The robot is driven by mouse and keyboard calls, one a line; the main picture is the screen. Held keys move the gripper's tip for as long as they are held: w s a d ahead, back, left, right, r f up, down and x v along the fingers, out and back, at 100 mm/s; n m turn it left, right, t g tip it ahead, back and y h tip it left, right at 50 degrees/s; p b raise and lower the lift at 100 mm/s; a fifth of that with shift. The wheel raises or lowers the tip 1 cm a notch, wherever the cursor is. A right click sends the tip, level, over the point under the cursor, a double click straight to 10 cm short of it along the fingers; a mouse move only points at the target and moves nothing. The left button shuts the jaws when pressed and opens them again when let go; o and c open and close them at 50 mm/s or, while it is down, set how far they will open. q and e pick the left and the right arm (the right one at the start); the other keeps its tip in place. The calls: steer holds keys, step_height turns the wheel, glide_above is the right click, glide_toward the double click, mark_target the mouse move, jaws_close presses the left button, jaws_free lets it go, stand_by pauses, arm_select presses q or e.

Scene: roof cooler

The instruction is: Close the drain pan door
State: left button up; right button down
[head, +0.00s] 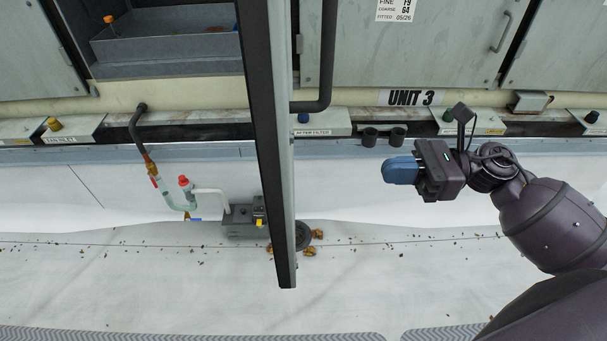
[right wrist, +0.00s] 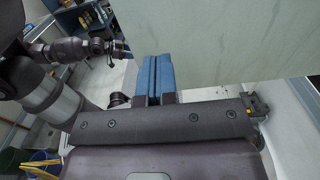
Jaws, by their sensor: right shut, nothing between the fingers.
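The drain pan door (head: 281,150) stands swung out, almost edge-on in the head view, with a dark seal on its left side and a black bar handle (head: 326,60) on its right. Left of it, the open bay shows the grey drain pan (head: 165,50). My right gripper (head: 386,170) is shut and empty, to the right of the door and apart from it in the head view. In the right wrist view its blue fingers (right wrist: 158,80) are together beside a large pale panel (right wrist: 220,40). A dark arm, apparently my left, shows there; its gripper (right wrist: 122,48) is too small to read.
A pipe with a red-capped fitting (head: 184,182) and a dark grey box (head: 242,220) stand left of and behind the door. Pale floor with scattered debris lies below; the area between door and right gripper looks clear.

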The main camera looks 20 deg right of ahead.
steer(key=p+x, duration=0.3)
steer(key=x, duration=1.1)
steer(key=shift+p, duration=0.3)
steer(key=shift+a+r, duration=0.1)
steer(key=shift+w+a, duration=0.1)
